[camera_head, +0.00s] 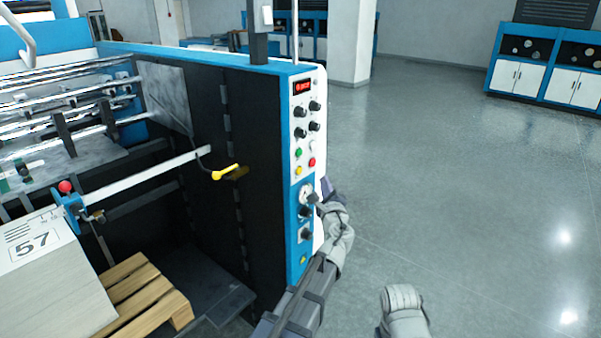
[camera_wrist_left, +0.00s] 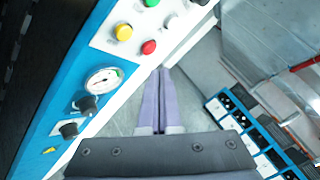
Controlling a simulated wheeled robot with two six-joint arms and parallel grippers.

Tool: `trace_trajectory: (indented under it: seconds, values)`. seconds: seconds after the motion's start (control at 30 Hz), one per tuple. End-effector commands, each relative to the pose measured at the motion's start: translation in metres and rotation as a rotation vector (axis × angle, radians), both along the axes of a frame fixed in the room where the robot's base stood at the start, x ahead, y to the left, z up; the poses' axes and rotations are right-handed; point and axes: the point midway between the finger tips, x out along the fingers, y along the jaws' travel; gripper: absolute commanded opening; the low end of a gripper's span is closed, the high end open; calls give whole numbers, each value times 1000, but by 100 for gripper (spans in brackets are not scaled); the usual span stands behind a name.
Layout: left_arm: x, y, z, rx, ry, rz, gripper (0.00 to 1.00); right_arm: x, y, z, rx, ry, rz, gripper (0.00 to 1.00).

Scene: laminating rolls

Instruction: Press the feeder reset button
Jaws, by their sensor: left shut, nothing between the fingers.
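The control panel (camera_head: 305,122) on the end of the machine carries a green button (camera_head: 298,153), a red button (camera_head: 312,162) and a yellow button (camera_head: 298,171). No readable label shows which one is the feeder reset. In the left wrist view, the yellow button (camera_wrist_left: 123,31) and red button (camera_wrist_left: 148,47) lie up and left of my fingertips. My left gripper (camera_head: 326,186) is shut and empty, at the panel's right edge below the red button. Its purple fingers (camera_wrist_left: 160,72) appear apart from the buttons.
Below the buttons are a gauge (camera_wrist_left: 102,80) and black knobs (camera_wrist_left: 85,103). A yellow-handled lever (camera_head: 225,173) sticks out left of the panel. A paper stack (camera_head: 55,285) and wooden pallet (camera_head: 135,290) are at lower left. The floor (camera_head: 450,190) to the right is clear.

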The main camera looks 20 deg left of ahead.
Motion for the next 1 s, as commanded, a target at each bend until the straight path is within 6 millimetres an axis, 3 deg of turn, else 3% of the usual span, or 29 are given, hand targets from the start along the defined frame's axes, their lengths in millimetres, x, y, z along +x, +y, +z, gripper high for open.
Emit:
trace_trajectory:
  seconds: [0.2,0.43,1.0]
  values:
    - [11,29,0,0,-1,2,0,0,0,0,0,0,0,50]
    - [18,50,0,0,0,1,0,0,0,0,0,0,0,50]
    - [21,58,0,0,0,0,0,0,0,0,0,0,0,50]
